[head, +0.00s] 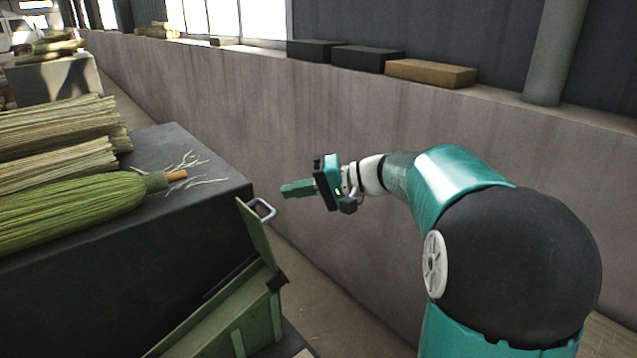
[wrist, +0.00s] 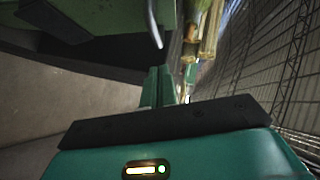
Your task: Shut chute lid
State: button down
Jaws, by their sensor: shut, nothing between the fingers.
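The green chute lid (head: 255,232) stands raised on the green chute (head: 235,315), beside the dark bench. A grey metal handle (head: 264,209) sticks out from the lid's upper edge. My gripper (head: 284,190) is shut and empty, just right of the handle in the head view and apart from it in the picture. In the wrist view the shut fingers (wrist: 158,84) point toward the handle (wrist: 154,28), with a green panel (wrist: 100,22) at the upper left. I cannot tell from these views how far the fingers are from the handle in depth.
A dark bench (head: 190,205) carries bundles of broom straw (head: 75,215) and loose strands at the left. A long grey wall (head: 330,110) with dark boxes (head: 367,59) and a brown box (head: 430,73) on its ledge runs behind my arm. Floor shows between bench and wall.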

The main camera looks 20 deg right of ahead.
jog(key=shift+s+a+f, duration=0.25)
jog(key=shift+a, duration=0.4)
jog(key=shift+s+a+f, duration=0.2)
jog(key=shift+a, duration=0.4)
jog(key=shift+s+a, duration=0.1)
